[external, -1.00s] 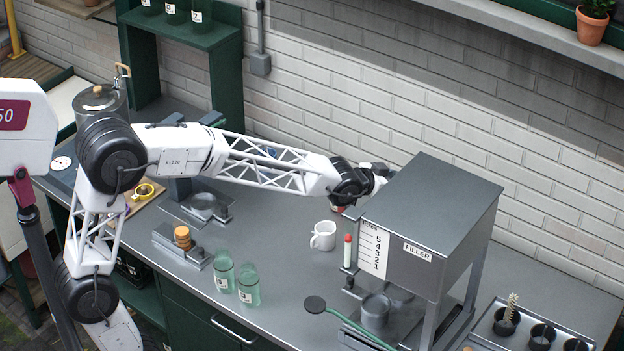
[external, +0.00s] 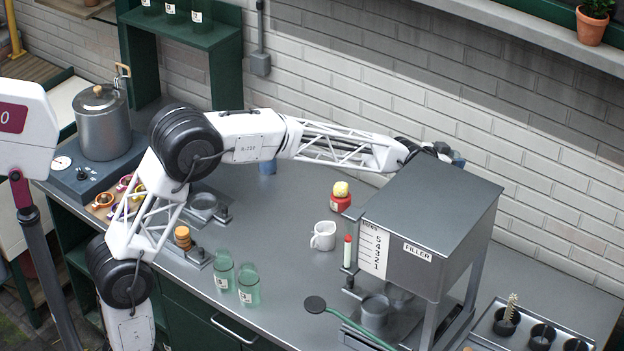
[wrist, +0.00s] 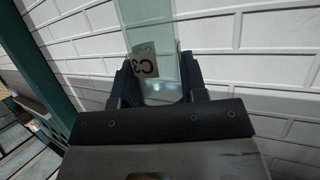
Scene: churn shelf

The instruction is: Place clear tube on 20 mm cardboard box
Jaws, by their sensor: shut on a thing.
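My gripper (wrist: 159,78) is shut on a clear, slightly green glass tube (wrist: 147,25) in the wrist view. The tube has a label reading C3 and extends away between the two dark fingers, past the top edge of the picture. In the external view my gripper (external: 456,160) is at the back right, raised near the brick wall above the filler. It is small and partly hidden there, and I cannot make out the tube. I see no cardboard box that I can identify in either view.
The grey filler (external: 430,220) stands tall at the right of the counter. A white mug (external: 323,236), a red jar with a yellow top (external: 341,197) and two clear green glasses (external: 248,286) stand left of it. A metal pot (external: 103,125) is at the left. The middle counter is mostly clear.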

